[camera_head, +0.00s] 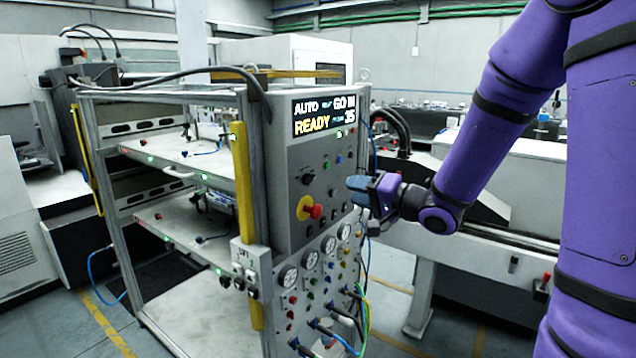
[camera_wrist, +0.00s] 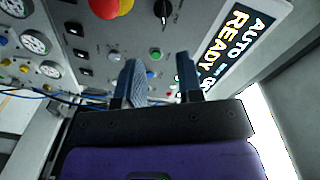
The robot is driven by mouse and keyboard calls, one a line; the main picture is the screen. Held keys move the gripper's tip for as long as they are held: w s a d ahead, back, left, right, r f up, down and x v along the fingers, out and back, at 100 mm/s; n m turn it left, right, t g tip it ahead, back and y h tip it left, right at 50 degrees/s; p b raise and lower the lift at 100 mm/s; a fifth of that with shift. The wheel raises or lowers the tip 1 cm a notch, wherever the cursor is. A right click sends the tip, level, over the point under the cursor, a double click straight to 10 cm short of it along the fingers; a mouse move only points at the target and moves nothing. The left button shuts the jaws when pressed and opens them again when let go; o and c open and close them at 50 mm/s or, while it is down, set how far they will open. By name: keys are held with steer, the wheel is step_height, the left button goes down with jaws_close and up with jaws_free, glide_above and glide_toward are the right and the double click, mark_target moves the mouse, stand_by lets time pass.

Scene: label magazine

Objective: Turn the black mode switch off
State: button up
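The black mode switch appears to be the round black knob (camera_head: 308,178) on the grey control panel, above the red and yellow emergency stop. In the wrist view the black knob (camera_wrist: 162,9) is at the top edge, partly cut off, with a small white mark on it. Its exact setting is hard to read. My gripper (camera_head: 356,186) is in front of the panel's right side, to the right of the knob and apart from it. In the wrist view my gripper (camera_wrist: 160,75) has its two fingers spread with nothing between them.
The emergency stop (camera_head: 312,210) sits close below the knob. A lit display (camera_head: 322,118) above reads AUTO and READY. Small coloured buttons, gauges (camera_head: 288,277) and cables (camera_head: 352,335) are lower down. A yellow post (camera_head: 243,180) stands left of the panel.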

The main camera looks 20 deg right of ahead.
mark_target(312, 180)
steer(key=shift+y, duration=0.4)
steer(key=x, duration=1.1)
steer(key=shift+s+a, duration=0.1)
steer(key=shift+c, duration=0.2)
jaws_close()
